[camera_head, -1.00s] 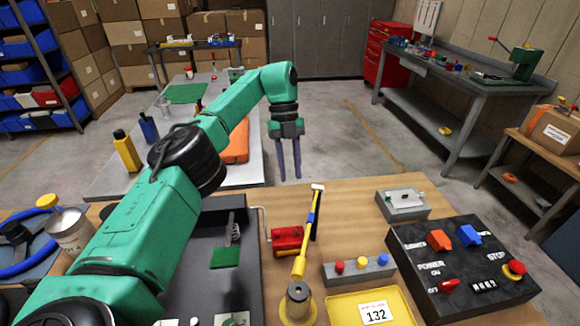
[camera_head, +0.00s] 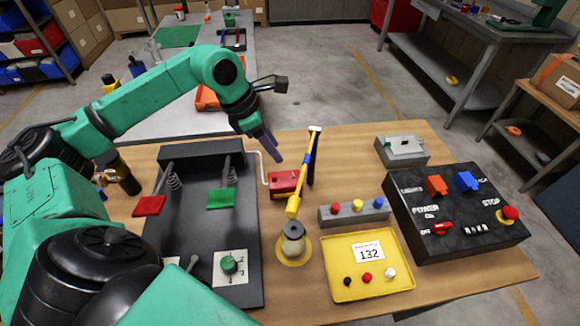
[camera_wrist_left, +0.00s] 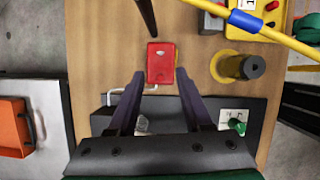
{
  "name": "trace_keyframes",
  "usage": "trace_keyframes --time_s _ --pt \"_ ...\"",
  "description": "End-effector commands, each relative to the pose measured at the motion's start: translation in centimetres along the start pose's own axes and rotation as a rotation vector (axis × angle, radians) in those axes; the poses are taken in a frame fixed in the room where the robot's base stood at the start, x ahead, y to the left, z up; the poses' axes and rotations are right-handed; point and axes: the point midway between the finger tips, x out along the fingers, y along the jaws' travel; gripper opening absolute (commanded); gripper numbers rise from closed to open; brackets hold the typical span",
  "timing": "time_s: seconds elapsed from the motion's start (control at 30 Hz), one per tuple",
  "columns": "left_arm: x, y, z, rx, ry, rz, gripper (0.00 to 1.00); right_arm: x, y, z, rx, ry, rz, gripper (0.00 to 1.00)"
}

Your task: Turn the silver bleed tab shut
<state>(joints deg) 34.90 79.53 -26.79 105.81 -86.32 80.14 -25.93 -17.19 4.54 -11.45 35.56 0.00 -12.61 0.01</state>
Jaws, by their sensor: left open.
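A red block (camera_head: 284,183) with a pale line running from it to the dark pedal board lies on the wooden table. It also shows in the left wrist view (camera_wrist_left: 160,64), with a small pale piece on its top. That piece may be the silver bleed tab, but it is too small to tell. My left gripper (camera_head: 274,156) is above and behind the block, fingers pointing down toward it. In the left wrist view its two fingers (camera_wrist_left: 159,74) are apart and empty, with the block between and beyond their tips. My right gripper is out of view.
The dark pedal board (camera_head: 198,148) with red and green pedals is left of the block. A grey button bar (camera_head: 353,221), yellow tray (camera_head: 345,290) and black control box (camera_head: 470,243) lie further right.

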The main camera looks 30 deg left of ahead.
Motion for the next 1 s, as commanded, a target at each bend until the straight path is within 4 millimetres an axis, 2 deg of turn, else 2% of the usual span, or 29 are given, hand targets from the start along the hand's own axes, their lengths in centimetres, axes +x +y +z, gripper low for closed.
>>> trace_keyframes --time_s 0.03,0.2,0.4,0.5,0.7,0.73,0.8,0.87,1.0 --pt "1.1 -0.2 0.2 -0.001 0.0 -0.007 0.5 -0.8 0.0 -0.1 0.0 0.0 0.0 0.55" --pt "5.6 -0.1 0.2 -0.004 -0.001 -0.007 0.5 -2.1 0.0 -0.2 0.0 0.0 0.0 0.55" --pt "9.4 -0.1 0.1 -0.004 0.0 -0.004 0.5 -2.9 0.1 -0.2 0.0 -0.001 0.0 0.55" --pt "10.2 0.0 0.1 -0.003 -0.001 -0.001 0.5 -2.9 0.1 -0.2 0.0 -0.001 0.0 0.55" --pt "10.3 0.0 0.0 -0.003 0.0 0.0 0.5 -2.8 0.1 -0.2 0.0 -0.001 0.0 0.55" --pt "10.3 0.0 0.0 -0.003 0.0 0.0 0.46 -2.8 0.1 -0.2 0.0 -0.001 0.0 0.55" --pt "10.3 0.0 0.0 -0.003 0.0 -0.001 0.19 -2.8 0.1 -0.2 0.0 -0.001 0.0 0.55" --pt "10.3 0.0 0.0 -0.003 0.0 -0.001 0.0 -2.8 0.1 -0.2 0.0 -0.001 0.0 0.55" --pt "10.3 0.0 0.0 -0.002 0.0 -0.001 0.0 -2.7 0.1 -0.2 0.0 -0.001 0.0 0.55"
